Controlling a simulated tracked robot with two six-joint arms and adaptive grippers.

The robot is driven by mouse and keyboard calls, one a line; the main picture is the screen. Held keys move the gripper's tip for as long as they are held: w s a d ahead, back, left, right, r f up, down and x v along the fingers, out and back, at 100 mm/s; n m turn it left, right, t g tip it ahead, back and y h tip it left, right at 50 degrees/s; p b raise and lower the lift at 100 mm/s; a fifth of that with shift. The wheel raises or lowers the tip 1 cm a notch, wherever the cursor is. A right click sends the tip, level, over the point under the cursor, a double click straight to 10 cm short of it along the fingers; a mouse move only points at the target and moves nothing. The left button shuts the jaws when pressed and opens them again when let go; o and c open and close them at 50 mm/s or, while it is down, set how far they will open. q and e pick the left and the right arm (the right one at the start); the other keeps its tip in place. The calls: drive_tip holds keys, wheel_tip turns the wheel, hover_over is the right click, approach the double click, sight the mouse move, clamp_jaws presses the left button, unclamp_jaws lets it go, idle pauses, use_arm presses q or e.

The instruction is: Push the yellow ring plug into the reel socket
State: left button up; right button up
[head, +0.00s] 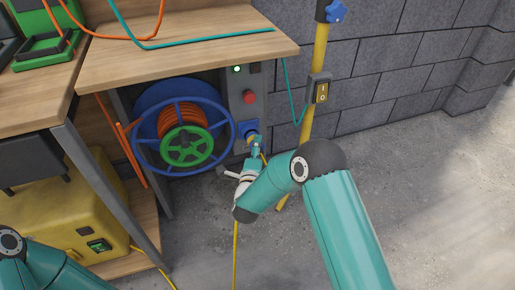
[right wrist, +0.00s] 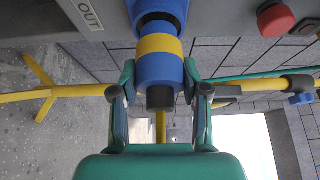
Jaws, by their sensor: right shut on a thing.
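The plug (right wrist: 160,68) is blue with a yellow ring and a dark rear end, in the right wrist view. My right gripper (right wrist: 160,80) is shut on it, one finger on each side. The blue reel socket (right wrist: 158,8) is straight ahead on the grey panel, in line with the plug. A dark part shows between the two blue bodies; how deep it sits in the socket I cannot tell. In the head view the socket (head: 248,128) is right of the reel, with my right gripper (head: 255,150) just below it. My left gripper is out of view.
The blue reel (head: 150,165) with orange cable and green hub stands left of the panel (head: 238,88). A red button (head: 249,97) sits above the socket. A yellow post (head: 319,60) with a switch box (head: 320,90) rises at the right. A wooden bench (head: 180,55) overhangs.

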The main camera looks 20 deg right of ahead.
drive_tip(key=shift+b, duration=0.4)
drive_tip(key=shift+w+b, duration=0.3)
drive_tip(key=shift+w, duration=0.2)
idle(0.7)
drive_tip(key=o, duration=1.3)
drive_tip(key=v, duration=1.2)
drive_tip(key=shift+a, duration=0.1)
